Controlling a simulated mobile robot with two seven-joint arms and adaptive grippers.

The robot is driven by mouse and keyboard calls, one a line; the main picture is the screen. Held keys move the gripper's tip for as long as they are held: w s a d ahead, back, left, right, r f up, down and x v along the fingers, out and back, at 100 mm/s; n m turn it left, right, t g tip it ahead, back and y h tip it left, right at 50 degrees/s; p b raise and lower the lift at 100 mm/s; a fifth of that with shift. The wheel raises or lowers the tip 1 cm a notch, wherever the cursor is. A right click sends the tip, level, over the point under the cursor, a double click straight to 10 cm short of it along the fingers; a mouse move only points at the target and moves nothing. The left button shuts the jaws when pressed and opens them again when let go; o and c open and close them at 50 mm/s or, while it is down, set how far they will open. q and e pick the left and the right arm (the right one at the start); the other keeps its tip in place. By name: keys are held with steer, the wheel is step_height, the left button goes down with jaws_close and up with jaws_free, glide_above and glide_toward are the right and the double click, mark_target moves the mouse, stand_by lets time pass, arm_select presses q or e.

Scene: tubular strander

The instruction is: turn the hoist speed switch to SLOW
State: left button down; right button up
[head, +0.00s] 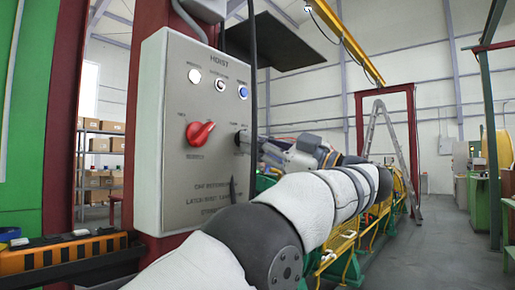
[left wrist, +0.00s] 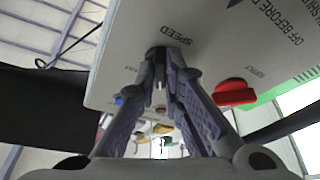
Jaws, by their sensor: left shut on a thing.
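The grey hoist panel (head: 175,90) faces me at the left of the head view, with "HOIST" at its top. The black speed switch (head: 238,139) sits at the panel's right side, largely hidden by my left gripper (head: 250,143). In the left wrist view my left gripper (left wrist: 163,58) has its fingertips together at the panel face beside the word "SPEED". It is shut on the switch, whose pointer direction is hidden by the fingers. My right gripper is not in view.
A red rotary knob (head: 200,133) sits left of the speed switch; it also shows in the left wrist view (left wrist: 234,93). White lamps and a blue lamp (head: 243,92) are above. A yellow-railed machine (head: 345,242) and ladder (head: 385,140) stand behind my arm.

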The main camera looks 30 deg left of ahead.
arm_select(q)
steer(key=shift+r, duration=0.1)
stand_by(0.4)
steer(key=c, duration=1.7)
jaws_free()
steer(key=shift+a, duration=0.1)
